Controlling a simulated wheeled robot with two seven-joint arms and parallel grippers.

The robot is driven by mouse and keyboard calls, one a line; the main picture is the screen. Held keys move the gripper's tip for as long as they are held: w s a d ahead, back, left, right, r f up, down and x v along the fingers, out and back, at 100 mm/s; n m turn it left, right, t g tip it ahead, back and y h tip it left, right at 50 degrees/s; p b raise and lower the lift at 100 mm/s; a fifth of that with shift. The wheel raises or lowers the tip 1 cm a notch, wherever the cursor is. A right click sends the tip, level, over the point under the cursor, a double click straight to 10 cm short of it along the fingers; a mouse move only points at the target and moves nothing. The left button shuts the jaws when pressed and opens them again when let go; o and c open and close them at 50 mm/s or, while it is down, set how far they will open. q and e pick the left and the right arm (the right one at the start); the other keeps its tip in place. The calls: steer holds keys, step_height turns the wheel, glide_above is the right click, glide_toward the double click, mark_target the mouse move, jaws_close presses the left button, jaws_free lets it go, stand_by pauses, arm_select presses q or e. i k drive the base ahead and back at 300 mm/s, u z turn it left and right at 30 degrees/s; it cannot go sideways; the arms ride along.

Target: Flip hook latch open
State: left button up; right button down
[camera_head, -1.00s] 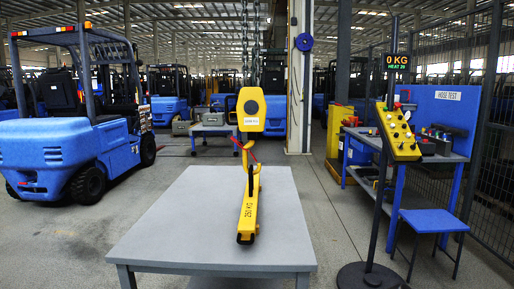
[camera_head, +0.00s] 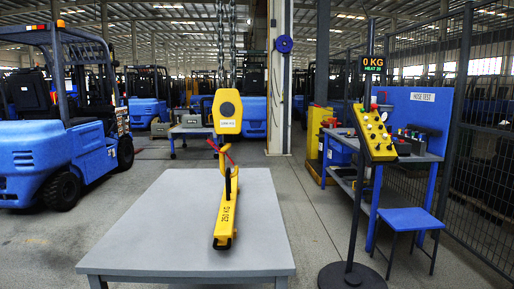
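A yellow hoist block (camera_head: 228,111) hangs on chains (camera_head: 226,45) above the grey table. Below it is a yellow hook (camera_head: 226,156) with a dark latch-like piece (camera_head: 228,184) and a red part (camera_head: 216,148) at its upper left. The hook reaches down to the top of a yellow bar marked 250 KG (camera_head: 225,215) on the table. At this size I cannot tell whether the latch is open or shut, or whether the hook is engaged with the bar. Neither of my grippers shows in the head view.
The grey table (camera_head: 140,232) is otherwise bare. A control pendant (camera_head: 376,132) stands on a black post at the right, under a display reading 0 KG (camera_head: 373,64). A blue stool (camera_head: 411,220) and hose-test bench (camera_head: 430,158) are beyond it. A blue forklift (camera_head: 50,150) is at left.

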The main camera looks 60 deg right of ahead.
mark_target(210, 141)
steer(key=z, duration=0.85)
